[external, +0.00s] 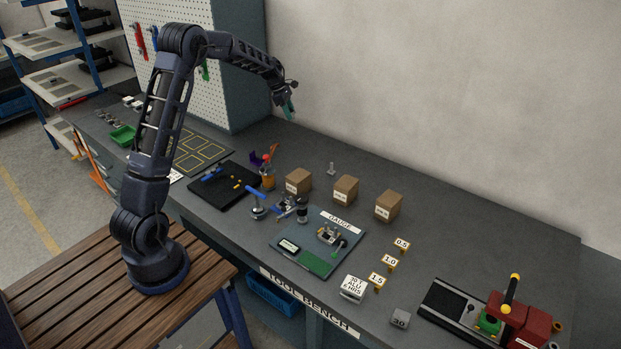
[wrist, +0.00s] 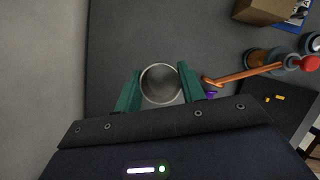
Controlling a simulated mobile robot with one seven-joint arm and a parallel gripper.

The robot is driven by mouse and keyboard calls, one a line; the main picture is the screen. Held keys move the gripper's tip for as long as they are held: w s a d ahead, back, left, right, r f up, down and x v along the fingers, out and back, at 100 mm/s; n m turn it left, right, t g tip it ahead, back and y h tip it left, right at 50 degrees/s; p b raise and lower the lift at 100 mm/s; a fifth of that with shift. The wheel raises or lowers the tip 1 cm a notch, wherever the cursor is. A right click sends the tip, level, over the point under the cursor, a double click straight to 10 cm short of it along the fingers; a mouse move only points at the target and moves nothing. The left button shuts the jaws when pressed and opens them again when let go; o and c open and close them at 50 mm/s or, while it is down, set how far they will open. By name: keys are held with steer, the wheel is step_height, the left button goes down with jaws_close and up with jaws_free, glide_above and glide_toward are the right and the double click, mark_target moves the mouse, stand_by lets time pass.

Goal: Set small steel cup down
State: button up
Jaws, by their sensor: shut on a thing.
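The small steel cup (wrist: 160,83) shows in the wrist view as a round metal rim with a grey inside, seen from above. My gripper (wrist: 160,76) is shut on it, with one green finger on each side of its wall. In the external view my gripper (external: 288,108) is raised above the back of the bench, near the end of the pegboard cabinet. The cup cannot be made out there. The wrist view does not show clearly how far the cup is above the grey bench top.
The tool bench (external: 450,233) has bare room along its back. In the wrist view an orange rod (wrist: 245,74) lies close right of my gripper, by a holder with a red ball (wrist: 310,63). Several cardboard boxes, including one (external: 298,182), and a gauge mat (external: 290,262) stand further right.

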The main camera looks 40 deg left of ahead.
glide_above(303, 160)
steer(key=a, duration=0.1)
steer(key=f, duration=1.4)
steer(key=shift+s+a+f, duration=0.15)
steer(key=shift+s+f, duration=0.05)
steer(key=shift+s, duration=0.15)
steer(key=shift+f, duration=2.8)
steer(key=o, duration=0.9)
steer(key=shift+f, duration=0.1)
steer(key=shift+o, duration=0.2)
